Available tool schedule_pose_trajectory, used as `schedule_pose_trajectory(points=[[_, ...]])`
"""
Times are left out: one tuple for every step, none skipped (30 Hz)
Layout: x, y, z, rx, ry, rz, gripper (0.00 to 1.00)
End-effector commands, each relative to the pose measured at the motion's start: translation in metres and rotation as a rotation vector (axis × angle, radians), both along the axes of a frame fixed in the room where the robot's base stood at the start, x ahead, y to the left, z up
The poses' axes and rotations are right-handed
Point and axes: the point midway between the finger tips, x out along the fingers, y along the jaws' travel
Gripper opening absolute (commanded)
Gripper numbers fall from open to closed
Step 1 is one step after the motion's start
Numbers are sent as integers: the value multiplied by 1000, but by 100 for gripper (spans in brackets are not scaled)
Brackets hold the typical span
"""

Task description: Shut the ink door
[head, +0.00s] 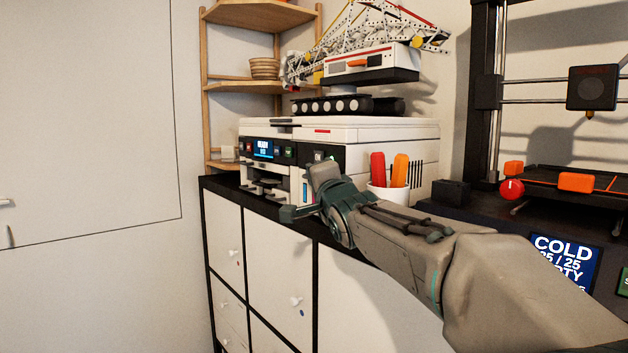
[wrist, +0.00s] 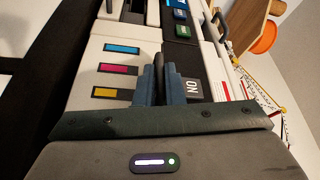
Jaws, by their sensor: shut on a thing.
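The white printer (head: 385,140) stands on the cabinet, its dark control panel facing front. The white ink door (wrist: 122,59) with cyan, magenta and yellow strips fills the left middle of the wrist view. In the head view its white front (head: 297,187) shows beside my gripper (head: 296,213), partly hidden by my wrist. In the wrist view my gripper (wrist: 159,72) has its two blue-grey fingers close together on a dark upright bar (wrist: 158,62) at the right edge of the door. How far the door stands open is hard to tell.
A white cup (head: 388,192) with red and orange handles stands close behind my arm. A model crane (head: 360,65) sits on the printer. A 3D printer (head: 560,180) is at the right. The wall and floor side at left are free.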

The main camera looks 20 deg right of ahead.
Motion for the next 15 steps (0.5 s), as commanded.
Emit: schedule_pose_trajectory(points=[[-1,-1,4,-3,-7,-3,0],[-1,-2,4,-3,-7,-3,0],[-1,-2,4,-3,-8,-2,0],[-1,-2,4,-3,-8,-2,17],[-1,-2,4,-3,-8,-2,25],[-1,-2,4,-2,-7,-2,30],[-1,-2,3,-2,-6,-3,30],[-1,-2,3,-2,-5,-3,30],[-1,-2,2,-2,-4,-3,30],[-1,-2,2,-1,-4,-3,30],[-1,-2,2,-1,-3,-3,30],[-1,-2,2,-1,-2,-4,30],[0,-2,1,-1,-2,-4,30],[0,-2,1,-1,-1,-4,30],[0,-2,1,-1,-1,-4,30]])
